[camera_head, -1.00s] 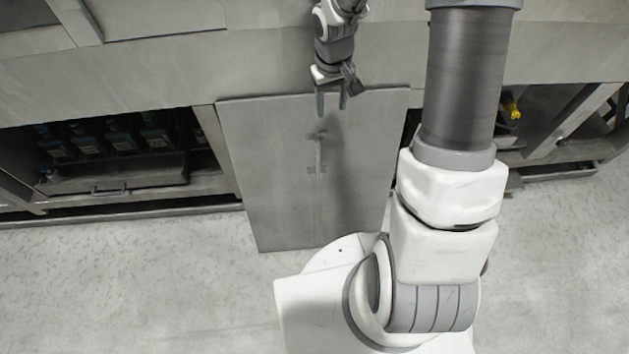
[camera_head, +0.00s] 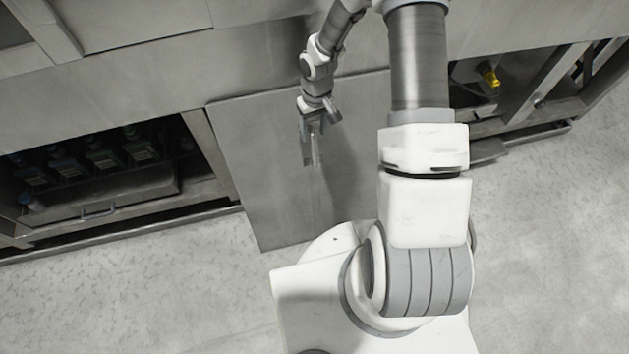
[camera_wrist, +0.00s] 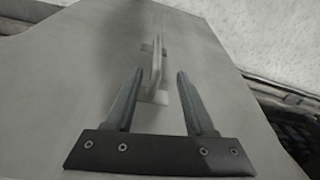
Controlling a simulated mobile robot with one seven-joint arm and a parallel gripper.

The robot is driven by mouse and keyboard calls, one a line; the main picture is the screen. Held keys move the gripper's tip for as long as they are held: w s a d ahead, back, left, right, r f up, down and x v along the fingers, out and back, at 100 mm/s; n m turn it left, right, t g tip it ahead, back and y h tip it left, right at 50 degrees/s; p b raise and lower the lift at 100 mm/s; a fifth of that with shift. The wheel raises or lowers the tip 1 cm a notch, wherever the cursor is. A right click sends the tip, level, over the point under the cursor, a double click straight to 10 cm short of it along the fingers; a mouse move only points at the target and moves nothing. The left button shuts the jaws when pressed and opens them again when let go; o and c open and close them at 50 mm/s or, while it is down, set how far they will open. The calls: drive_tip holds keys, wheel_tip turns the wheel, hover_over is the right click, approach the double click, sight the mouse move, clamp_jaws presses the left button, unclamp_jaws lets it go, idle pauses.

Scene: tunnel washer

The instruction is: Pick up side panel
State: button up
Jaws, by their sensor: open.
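The side panel (camera_head: 262,165) is a large flat grey metal sheet on the front of the washer, standing between two open bays. In the wrist view, the handle (camera_wrist: 156,68), a raised bar with mounting plates, stands out from the panel (camera_wrist: 80,75). My open fingers (camera_wrist: 157,90) point toward the handle, which lies between and beyond their tips. I cannot tell from these frames whether they touch it.
An open bay with several dark bottles (camera_head: 100,152) and a drawer handle (camera_head: 98,212) is left of the panel. Another open bay with a yellow part (camera_head: 490,77) is at the right. Speckled floor (camera_head: 130,300) lies clear in front.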

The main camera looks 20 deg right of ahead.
sight(313, 142)
wheel_tip(313, 142, down, 6)
drive_tip(key=shift+a+r+b, duration=0.1)
drive_tip(key=shift+a+b, duration=0.05)
drive_tip(key=shift+b, duration=0.45)
drive_tip(key=f, duration=0.1)
drive_tip(key=f+b, duration=0.1)
drive_tip(key=f, duration=0.1)
drive_tip(key=f+b, duration=0.1)
drive_tip(key=f, duration=0.1)
drive_tip(key=shift+s+f, duration=0.1)
drive_tip(key=shift+s, duration=0.2)
drive_tip(key=shift+d, duration=0.2)
clamp_jaws()
idle(0.5)
